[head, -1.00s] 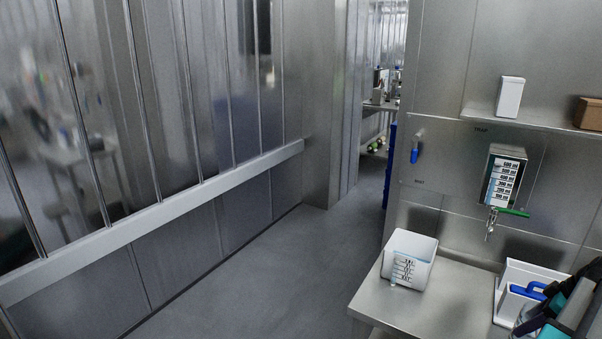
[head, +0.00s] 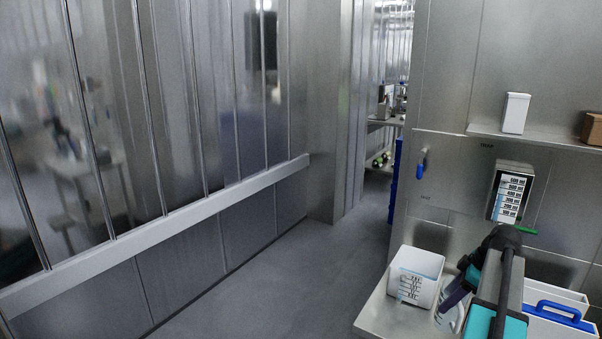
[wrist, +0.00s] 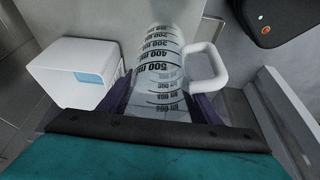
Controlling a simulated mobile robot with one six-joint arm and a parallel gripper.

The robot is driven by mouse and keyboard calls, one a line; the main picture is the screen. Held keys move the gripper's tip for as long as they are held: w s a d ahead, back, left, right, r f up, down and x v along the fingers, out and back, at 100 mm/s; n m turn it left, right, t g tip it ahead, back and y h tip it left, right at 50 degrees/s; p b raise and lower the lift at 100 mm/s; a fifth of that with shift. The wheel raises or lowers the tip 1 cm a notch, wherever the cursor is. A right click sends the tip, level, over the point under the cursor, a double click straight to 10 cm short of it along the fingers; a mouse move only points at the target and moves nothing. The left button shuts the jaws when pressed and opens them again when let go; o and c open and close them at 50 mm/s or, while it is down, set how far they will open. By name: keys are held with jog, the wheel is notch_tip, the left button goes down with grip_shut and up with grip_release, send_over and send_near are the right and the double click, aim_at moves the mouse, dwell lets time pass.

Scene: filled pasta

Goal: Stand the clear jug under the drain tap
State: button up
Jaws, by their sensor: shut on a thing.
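The clear jug (wrist: 157,68) has black millilitre marks and a white handle (wrist: 208,65). My gripper (wrist: 165,104) is shut on it, with dark purple fingers at its sides. In the head view, my gripper (head: 454,292) reaches in from the lower right over the steel table, and the jug (head: 446,319) is partly hidden by it. I cannot tell whether the jug touches the table. The drain tap's green lever (head: 526,230) shows below a wall-mounted gauge box (head: 511,192). My arm hides the tap's spout. The jug is left of and lower than the lever in the picture.
A white open bin (head: 425,263) with printed marks stands close left of the jug on the steel table (head: 377,311). A white caddy with a blue handle (head: 558,309) stands at the right. A shelf (head: 560,139) holds a white container (head: 515,113).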

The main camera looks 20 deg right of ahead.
jog(key=w+a+r+n, duration=0.1)
jog(key=w+a+r, duration=0.1)
jog(key=w+a, duration=0.55)
jog(key=w+a+r+n+g+y, duration=0.15)
jog(key=w+a, duration=0.25)
jog(key=a, duration=0.6)
jog(key=w+a+r+n+t, duration=0.1)
jog(key=w+a, duration=0.5)
jog(key=a, duration=0.3)
jog(key=w+a+r+m+h, duration=0.2)
jog(key=a+m, duration=0.3)
jog(key=a, duration=0.6)
jog(key=w+a+r+m+t+h, duration=0.1)
jog(key=a+m, duration=0.4)
jog(key=a, duration=0.7)
jog(key=shift+w+a+r+h, duration=0.35)
jog(key=shift+r+h, duration=0.2)
jog(key=shift+r, duration=0.65)
jog(key=shift+m, duration=0.25)
jog(key=s+f, duration=0.5)
jog(key=f, duration=0.1)
jog(key=shift+f, duration=0.3)
